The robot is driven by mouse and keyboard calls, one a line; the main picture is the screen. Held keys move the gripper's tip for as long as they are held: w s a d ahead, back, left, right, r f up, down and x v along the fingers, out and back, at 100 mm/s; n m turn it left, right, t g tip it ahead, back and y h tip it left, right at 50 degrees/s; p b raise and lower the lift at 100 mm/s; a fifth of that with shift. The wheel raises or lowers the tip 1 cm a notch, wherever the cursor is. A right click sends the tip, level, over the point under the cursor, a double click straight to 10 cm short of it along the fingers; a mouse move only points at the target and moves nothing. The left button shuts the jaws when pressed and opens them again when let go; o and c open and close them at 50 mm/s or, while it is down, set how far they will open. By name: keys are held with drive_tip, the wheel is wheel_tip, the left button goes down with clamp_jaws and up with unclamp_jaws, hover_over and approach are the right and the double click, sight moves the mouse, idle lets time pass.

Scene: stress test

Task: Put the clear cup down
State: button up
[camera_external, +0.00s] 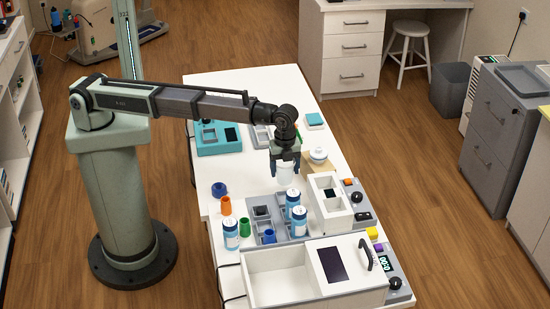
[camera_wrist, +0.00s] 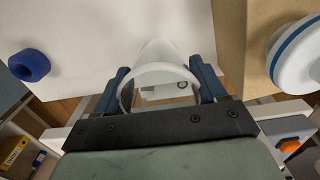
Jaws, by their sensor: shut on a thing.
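The clear cup (camera_external: 285,173) looks whitish and translucent and hangs roughly upright under my gripper (camera_external: 285,168), over the white table (camera_external: 225,165). In the wrist view the cup (camera_wrist: 157,55) sits between the two dark blue fingers of my gripper (camera_wrist: 160,88), with its round rim towards the camera. My gripper is shut on the cup. Its lower end seems to be above the tabletop, but the exact gap is hard to tell.
A blue ring-shaped piece (camera_wrist: 29,65) lies left of the cup. A white lidded jar (camera_external: 318,155) on a wooden board (camera_external: 318,168) stands to its right. A grey tray (camera_external: 262,213) with bottles (camera_external: 299,222) is in front. Table is clear left of the cup.

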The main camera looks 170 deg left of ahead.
sight(285, 176)
drive_tip(key=shift+f, duration=1.65)
drive_tip(key=shift+f, duration=0.1)
drive_tip(key=o, duration=1)
wheel_tip(285, 176, up, 12)
